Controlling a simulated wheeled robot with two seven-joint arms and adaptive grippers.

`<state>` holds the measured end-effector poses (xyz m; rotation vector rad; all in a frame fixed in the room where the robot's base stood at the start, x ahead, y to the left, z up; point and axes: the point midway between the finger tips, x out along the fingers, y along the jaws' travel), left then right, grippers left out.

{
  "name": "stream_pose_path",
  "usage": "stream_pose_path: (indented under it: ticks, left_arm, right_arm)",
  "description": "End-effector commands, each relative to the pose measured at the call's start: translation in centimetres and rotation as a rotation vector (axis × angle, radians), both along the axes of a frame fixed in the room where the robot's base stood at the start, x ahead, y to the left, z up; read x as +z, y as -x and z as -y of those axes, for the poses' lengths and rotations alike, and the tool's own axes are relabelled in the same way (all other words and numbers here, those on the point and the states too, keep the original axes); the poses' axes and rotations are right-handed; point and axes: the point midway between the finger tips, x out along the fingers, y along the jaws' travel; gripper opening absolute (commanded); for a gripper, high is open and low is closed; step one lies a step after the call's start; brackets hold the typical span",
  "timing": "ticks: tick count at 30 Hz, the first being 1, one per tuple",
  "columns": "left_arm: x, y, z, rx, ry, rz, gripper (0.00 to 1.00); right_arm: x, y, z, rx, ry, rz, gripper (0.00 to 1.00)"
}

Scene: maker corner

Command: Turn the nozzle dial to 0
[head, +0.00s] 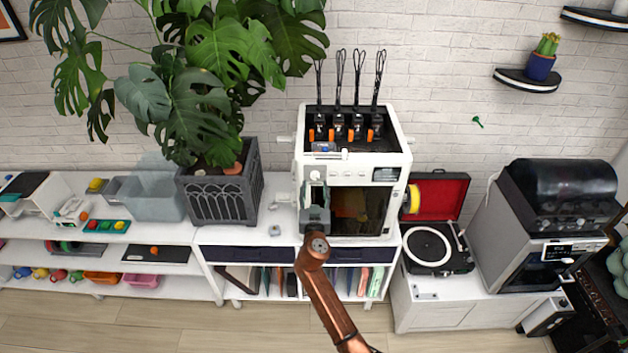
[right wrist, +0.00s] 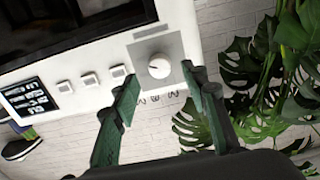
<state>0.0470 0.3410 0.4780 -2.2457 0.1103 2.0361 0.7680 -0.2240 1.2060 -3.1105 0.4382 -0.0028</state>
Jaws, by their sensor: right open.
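The nozzle dial (right wrist: 158,66) is a round white knob on a grey plate on the white 3D printer's front panel (head: 405,170). Dark marks show beside the plate in the right wrist view, but the dial's setting is too small to read. My right gripper (right wrist: 161,78) is open, with one green finger on each side of the dial's lower edge. I cannot tell whether either finger touches it. In the head view the right gripper (head: 316,196) is in front of the printer's upper left front. My left gripper is not in view.
Three square buttons (right wrist: 91,80) and a small display (right wrist: 30,99) line the panel beside the dial. A large potted plant (head: 222,195) stands close to the printer's left. A record player (head: 430,245) is at its right. The floor in front is clear.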

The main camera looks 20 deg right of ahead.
Motion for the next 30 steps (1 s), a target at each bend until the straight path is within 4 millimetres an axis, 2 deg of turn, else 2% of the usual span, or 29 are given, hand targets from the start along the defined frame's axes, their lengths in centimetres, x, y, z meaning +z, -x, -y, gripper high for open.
stream_pose_path:
  ticks: [3,7,19,30]
  left_arm:
    - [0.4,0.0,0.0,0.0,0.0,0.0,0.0]
    - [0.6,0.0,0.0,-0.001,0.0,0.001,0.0]
    - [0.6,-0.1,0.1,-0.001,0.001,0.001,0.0]
    - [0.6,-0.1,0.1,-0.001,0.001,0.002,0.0]
  right_arm:
    - [0.2,-1.9,0.6,-0.001,0.003,-0.001,0.41]
    - [0.0,-3.2,1.0,-0.001,0.003,-0.002,0.41]
    - [-0.1,-3.9,1.2,0.0,0.0,-0.002,0.41]
    - [-0.1,-3.9,1.1,0.0,0.0,-0.002,0.15]
